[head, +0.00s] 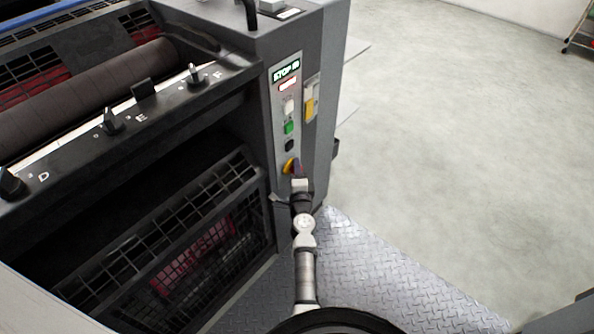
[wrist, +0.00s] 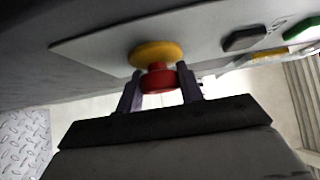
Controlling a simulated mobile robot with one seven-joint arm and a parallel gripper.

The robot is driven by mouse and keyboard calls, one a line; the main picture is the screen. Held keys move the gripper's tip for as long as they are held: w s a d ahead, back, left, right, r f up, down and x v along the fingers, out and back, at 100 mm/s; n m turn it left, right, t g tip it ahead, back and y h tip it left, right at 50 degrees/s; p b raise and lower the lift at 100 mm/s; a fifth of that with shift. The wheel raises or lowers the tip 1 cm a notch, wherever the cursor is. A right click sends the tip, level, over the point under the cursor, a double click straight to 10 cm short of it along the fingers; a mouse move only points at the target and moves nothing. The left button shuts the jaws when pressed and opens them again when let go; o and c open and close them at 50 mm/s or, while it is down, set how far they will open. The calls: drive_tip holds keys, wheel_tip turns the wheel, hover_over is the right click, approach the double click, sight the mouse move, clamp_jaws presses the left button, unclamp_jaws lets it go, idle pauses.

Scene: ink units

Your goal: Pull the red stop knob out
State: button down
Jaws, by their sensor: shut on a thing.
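The red stop knob (wrist: 160,79) sits on a round yellow base (wrist: 155,53) on the light control panel (wrist: 105,48) in the wrist view. My gripper (wrist: 161,90) is at the knob, with one dark finger on each side of it, shut on it. In the head view my gripper (head: 294,173) reaches the lower end of the panel and hides the red knob. Part of the yellow base (head: 289,166) shows there. I cannot tell from one moment how far out the knob stands.
Above the knob the panel carries a black button (head: 289,145), a green button (head: 288,127), a white button (head: 287,105) and a lit display (head: 286,71). A yellow-marked part (head: 310,104) is beside them. Dark rollers (head: 90,95) and mesh guards (head: 190,240) lie left. Open floor (head: 450,140) lies right.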

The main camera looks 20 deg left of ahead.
drive_tip(key=shift+s+d, duration=0.3)
drive_tip(key=shift+d, duration=0.55)
drive_tip(key=c, duration=0.9)
unclamp_jaws()
drive_tip(key=shift+d, duration=0.1)
